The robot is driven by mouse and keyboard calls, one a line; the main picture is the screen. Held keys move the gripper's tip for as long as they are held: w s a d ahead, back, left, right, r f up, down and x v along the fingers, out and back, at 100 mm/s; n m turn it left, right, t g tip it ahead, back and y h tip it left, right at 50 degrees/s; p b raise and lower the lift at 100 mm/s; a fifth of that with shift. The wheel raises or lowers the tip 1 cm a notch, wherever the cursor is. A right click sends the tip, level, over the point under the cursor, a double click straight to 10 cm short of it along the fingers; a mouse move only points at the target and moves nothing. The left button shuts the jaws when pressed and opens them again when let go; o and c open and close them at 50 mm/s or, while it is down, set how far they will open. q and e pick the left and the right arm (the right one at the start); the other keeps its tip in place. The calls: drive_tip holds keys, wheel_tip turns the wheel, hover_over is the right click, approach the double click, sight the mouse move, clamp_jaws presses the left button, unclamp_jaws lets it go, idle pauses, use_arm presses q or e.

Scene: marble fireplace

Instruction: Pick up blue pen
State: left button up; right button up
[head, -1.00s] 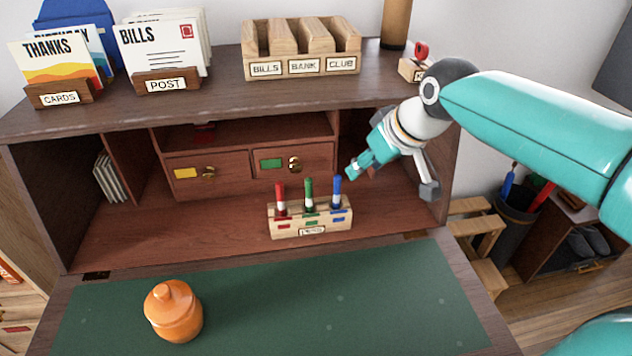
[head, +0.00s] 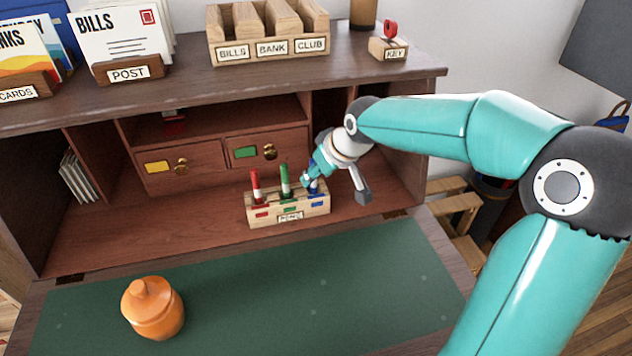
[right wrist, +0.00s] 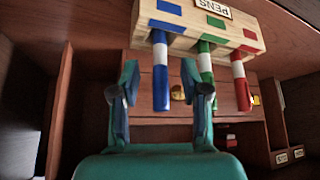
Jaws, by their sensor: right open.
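The blue pen (head: 314,188) stands upright in the right slot of the wooden pen holder (head: 262,217) inside the desk, partly hidden by my gripper. My right gripper (head: 335,187) is open at the holder's right end, with one finger close to the blue pen. In the right wrist view, the blue pen (right wrist: 160,75) shows between the two open fingers; I cannot tell whether they touch it. The green pen (head: 286,182) stands in the middle slot, close to one finger in the wrist view, and the red pen (head: 256,187) is at the left. My left gripper is not in view.
Two small drawers (head: 183,166) are behind the holder. An orange lidded jar (head: 153,308) stands on the green writing surface (head: 300,285), which is otherwise clear. A key box (head: 389,48) and letter racks are on the shelf above.

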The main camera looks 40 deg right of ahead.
drive_tip(key=x, duration=0.3)
drive_tip(key=shift+f, duration=0.25)
drive_tip(key=shift+c, duration=0.2)
clamp_jaws()
drive_tip(key=shift+r, duration=0.15)
wheel_tip(320, 180, up, 7)
drive_tip(key=shift+f+p, duration=0.2)
drive_tip(key=shift+p, duration=0.35)
drive_tip(key=s+a+b, duration=0.2)
drive_tip(key=s+b, duration=0.1)
drive_tip(key=s, duration=1.5)
